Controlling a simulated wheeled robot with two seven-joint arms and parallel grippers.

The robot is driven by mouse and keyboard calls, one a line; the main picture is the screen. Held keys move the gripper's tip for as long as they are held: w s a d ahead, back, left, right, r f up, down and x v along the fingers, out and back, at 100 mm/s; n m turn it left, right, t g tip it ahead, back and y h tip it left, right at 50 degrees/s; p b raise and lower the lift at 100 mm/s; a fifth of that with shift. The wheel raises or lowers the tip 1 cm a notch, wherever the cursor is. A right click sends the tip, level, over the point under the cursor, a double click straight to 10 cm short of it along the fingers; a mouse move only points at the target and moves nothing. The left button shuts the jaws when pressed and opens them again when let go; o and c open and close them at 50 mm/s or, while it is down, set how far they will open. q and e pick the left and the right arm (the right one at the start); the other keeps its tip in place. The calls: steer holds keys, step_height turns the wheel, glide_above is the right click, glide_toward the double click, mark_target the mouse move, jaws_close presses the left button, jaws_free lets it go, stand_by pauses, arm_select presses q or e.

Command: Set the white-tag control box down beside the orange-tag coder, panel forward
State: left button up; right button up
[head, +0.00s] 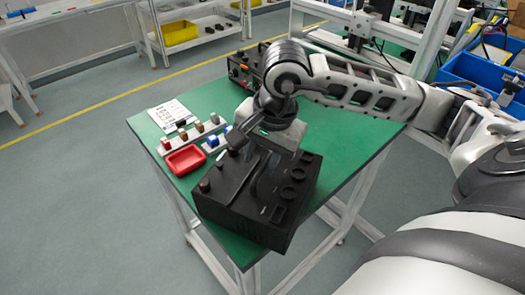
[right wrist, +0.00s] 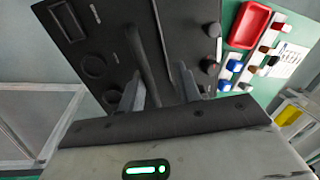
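A black control box (head: 235,200) with knobs and round sockets on its upper face is at the near corner of the green table. It reaches past the table's edges in the head view. My right gripper (head: 262,165) is over the box, its fingers at the box's dark handle; in the right wrist view the fingers (right wrist: 158,92) stand on either side of the handle (right wrist: 140,55). A gap under the box cannot be seen clearly. Another black device (head: 238,70), possibly a coder, stands at the back, partly hidden by my arm. No white or orange tag is readable. My left gripper is not in view.
The green table (head: 345,125) is bare on its right. A red tray (head: 185,160), small blocks with coloured knobs (head: 197,130) and a printed sheet (head: 172,113) lie at its left. A metal frame and blue bins (head: 470,72) stand behind at the right.

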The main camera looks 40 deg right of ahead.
steer(key=shift+r, duration=0.25)
